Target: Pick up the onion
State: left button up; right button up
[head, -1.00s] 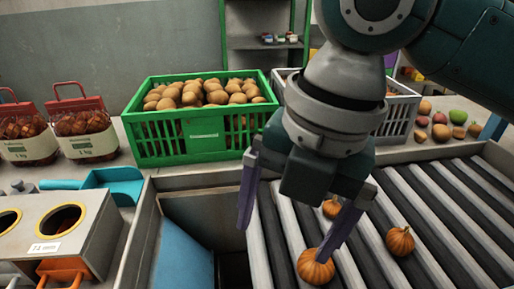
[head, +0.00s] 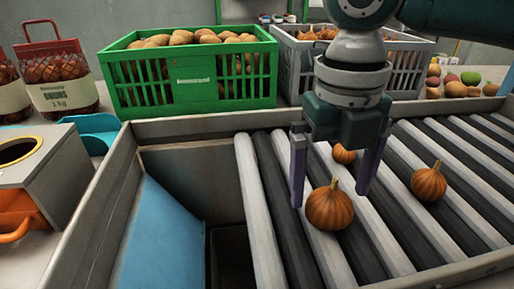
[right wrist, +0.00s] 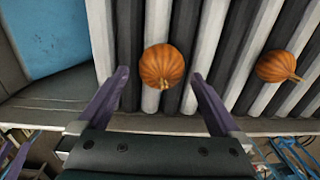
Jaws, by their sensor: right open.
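Several orange-brown onions lie on the roller conveyor. The nearest onion (head: 330,207) sits on the rollers just below my right gripper (head: 330,197). A second onion (head: 429,183) lies to the right, and a smaller-looking one (head: 343,154) shows behind, partly hidden by the gripper. My right gripper is open and empty, its purple fingers pointing down. In the right wrist view the near onion (right wrist: 162,66) lies ahead of and between the fingers (right wrist: 160,82); another onion (right wrist: 278,66) lies right, outside them.
The conveyor (head: 285,235) has a raised metal edge. Left of it are a blue chute (head: 165,240) and a dark opening. Behind stand a green crate (head: 190,85) of potatoes and a grey crate (head: 405,70). Netted bags (head: 58,75) stand at left.

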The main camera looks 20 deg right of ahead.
aim_at(333, 190)
jog(key=f, duration=0.3)
jog(key=shift+s+d+f, duration=0.1)
jog(key=shift+s+f, duration=0.15)
jog(key=shift+f, duration=0.05)
jog(key=shift+c, duration=0.2)
jog(key=c, duration=1.3)
jog(key=shift+r, duration=0.15)
